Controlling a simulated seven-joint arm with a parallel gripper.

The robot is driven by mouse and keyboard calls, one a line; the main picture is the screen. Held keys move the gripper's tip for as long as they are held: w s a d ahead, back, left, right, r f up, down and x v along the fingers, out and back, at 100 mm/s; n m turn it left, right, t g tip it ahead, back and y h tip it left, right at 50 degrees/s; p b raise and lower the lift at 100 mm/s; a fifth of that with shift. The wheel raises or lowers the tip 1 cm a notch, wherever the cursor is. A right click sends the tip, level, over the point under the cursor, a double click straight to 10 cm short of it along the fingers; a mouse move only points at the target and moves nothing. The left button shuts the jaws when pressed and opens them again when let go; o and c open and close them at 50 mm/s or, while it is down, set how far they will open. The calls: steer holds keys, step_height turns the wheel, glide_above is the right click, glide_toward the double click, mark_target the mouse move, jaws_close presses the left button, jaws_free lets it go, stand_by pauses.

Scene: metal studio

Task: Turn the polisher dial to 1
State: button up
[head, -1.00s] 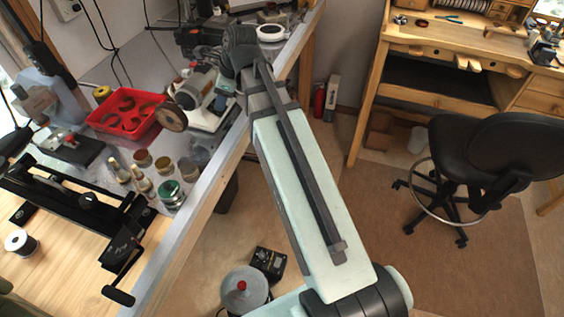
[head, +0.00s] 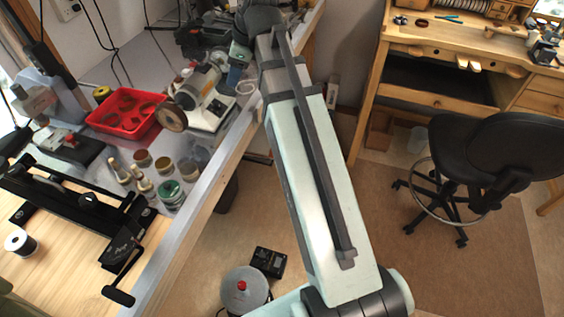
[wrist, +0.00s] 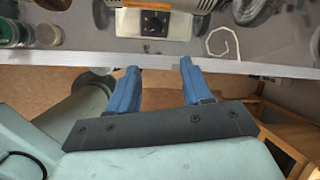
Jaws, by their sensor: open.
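The polisher (head: 207,98) stands on the grey bench, with a grey motor, a white base and a brown wheel at its left. In the wrist view its white base (wrist: 180,27) is at the top, with a dark dial (wrist: 154,23) on its front beside an orange strip. The dial's number cannot be read. My gripper (wrist: 158,67) is open and empty, its blue fingers apart below the bench edge in that picture, short of the dial. In the head view my gripper (head: 236,72) is just right of the polisher, partly hidden by my arm.
A red tray (head: 125,128) and several jars (head: 170,193) stand left of the polisher. The bench edge (wrist: 90,60) runs between my gripper and the dial. A black stool (head: 490,160) stands at the right.

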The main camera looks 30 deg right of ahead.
steer(key=d+f+n+g+h, duration=0.2)
steer(key=d+f+n, duration=0.1)
steer(key=d+f, duration=0.55)
steer(key=d+f+n+g+h, duration=0.1)
steer(key=d+f+n+g, duration=0.15)
steer(key=d+f, duration=0.65)
steer(key=s+a+f+n, duration=0.2)
steer(key=a+f+n, duration=0.1)
steer(key=f, duration=0.7)
steer(key=s+a+f+n+g, duration=0.1)
steer(key=s+a+f+n, duration=0.2)
steer(key=f, duration=0.7)
steer(key=shift+a, duration=0.4)
